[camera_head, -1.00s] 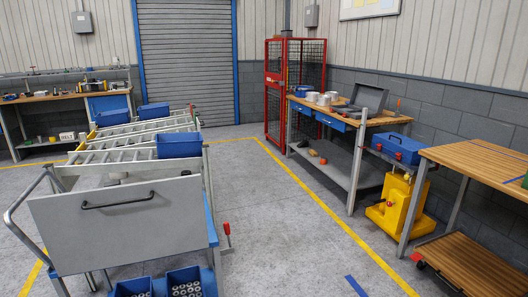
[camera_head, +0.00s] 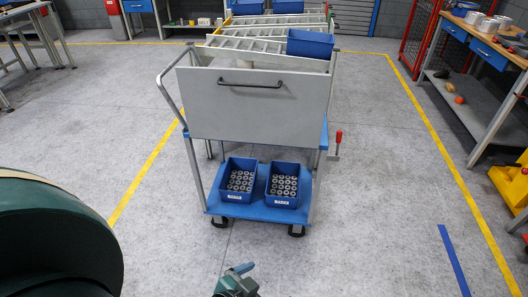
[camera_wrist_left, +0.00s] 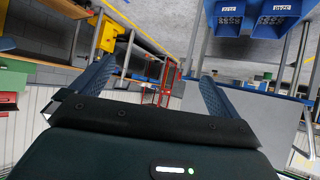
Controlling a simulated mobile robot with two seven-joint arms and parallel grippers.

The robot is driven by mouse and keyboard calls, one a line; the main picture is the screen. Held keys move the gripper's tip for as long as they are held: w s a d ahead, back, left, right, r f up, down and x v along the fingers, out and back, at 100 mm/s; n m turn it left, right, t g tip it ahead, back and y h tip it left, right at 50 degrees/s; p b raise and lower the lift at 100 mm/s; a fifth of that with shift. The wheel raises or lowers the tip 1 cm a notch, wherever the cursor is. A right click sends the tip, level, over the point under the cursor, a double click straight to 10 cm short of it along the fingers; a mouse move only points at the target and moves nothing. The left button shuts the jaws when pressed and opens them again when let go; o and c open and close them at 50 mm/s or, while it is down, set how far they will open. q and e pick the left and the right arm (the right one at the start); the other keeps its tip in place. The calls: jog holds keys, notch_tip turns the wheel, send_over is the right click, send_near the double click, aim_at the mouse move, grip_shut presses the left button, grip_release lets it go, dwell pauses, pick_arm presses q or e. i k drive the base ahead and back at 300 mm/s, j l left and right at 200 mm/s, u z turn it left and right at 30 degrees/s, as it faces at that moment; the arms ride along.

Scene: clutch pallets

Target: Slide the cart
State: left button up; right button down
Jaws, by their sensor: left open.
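The cart (camera_head: 206,133) stands ahead in the head view, with a grey front panel (camera_head: 225,100) and black handle, a curved metal push bar (camera_head: 167,88) at its left, and a blue lower shelf (camera_head: 258,213). Two blue bins of ring-shaped parts, a left bin (camera_head: 238,180) and a right bin (camera_head: 284,184), sit on that shelf. My left gripper (camera_wrist_left: 158,78) is open and empty in the left wrist view, its fingers wide apart. The cart shows upside down at right there (camera_wrist_left: 235,125), apart from the fingers. A small teal part of mine shows at the head view's bottom edge.
A red-handled lever (camera_head: 338,138) sticks out at the cart's right. A workbench (camera_head: 470,100) and yellow equipment (camera_head: 510,180) stand at right. Yellow floor lines run on both sides of the cart. The floor in front and to the right is clear.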

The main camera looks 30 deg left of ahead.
aim_at(257, 210)
jog(key=i+j, duration=0.1)
jog(key=j, duration=0.45)
jog(key=i+j, duration=0.15)
jog(key=j, duration=0.45)
jog(key=i+j+z, duration=0.1)
jog(key=j, duration=0.45)
jog(key=i+j, duration=0.1)
jog(key=j, duration=0.45)
jog(key=i+j, duration=0.1)
jog(key=j, duration=0.5)
jog(key=i+z, duration=0.05)
